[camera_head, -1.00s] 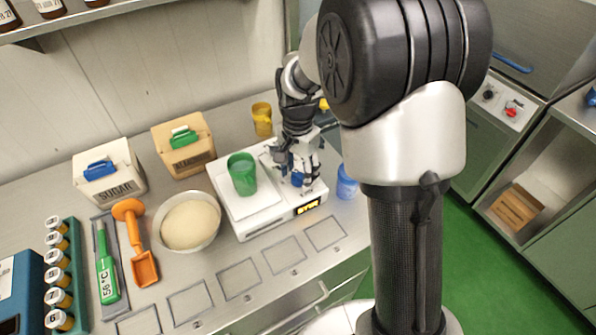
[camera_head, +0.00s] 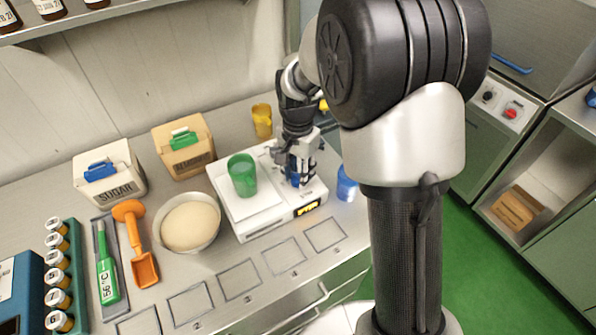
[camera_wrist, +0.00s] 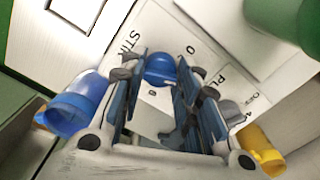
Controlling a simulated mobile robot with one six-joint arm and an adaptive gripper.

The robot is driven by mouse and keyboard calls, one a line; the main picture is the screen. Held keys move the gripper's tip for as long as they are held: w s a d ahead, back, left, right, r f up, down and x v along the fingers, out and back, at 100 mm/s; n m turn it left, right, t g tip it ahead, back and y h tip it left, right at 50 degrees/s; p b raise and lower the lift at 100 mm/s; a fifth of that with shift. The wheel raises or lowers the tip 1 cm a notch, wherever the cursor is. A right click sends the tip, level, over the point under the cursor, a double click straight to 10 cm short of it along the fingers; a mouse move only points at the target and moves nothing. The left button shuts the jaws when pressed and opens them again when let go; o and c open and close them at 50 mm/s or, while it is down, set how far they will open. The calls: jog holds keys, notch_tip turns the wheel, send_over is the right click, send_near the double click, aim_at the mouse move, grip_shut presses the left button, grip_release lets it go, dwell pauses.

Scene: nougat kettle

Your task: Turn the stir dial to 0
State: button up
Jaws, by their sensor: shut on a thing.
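The stir dial is a blue knob (camera_wrist: 161,70) on the white hotplate unit (camera_head: 262,226). In the wrist view it sits between my gripper's fingertips (camera_wrist: 160,78), beside the printed "STIR" label and some numerals. My gripper (camera_head: 297,178) points down at the right part of the unit and is shut on the dial. In the head view the fingers mostly hide the dial, with only a bit of blue showing. The dial's pointer mark cannot be made out. A green beaker (camera_head: 242,175) stands on the plate to the left of my gripper.
A blue cup (camera_head: 347,185) stands just right of the unit, and a yellow cup (camera_head: 262,120) stands behind it. A bowl of pale powder (camera_head: 190,224) is on the left. The counter in front holds empty square outlines.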

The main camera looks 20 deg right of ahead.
jog(key=n+p, duration=0.2)
jog(key=n, duration=0.2)
jog(key=shift+n+p, duration=1)
jog(key=shift+n, duration=1.3)
jog(key=o, duration=1.1)
notch_tip(320, 180, up, 12)
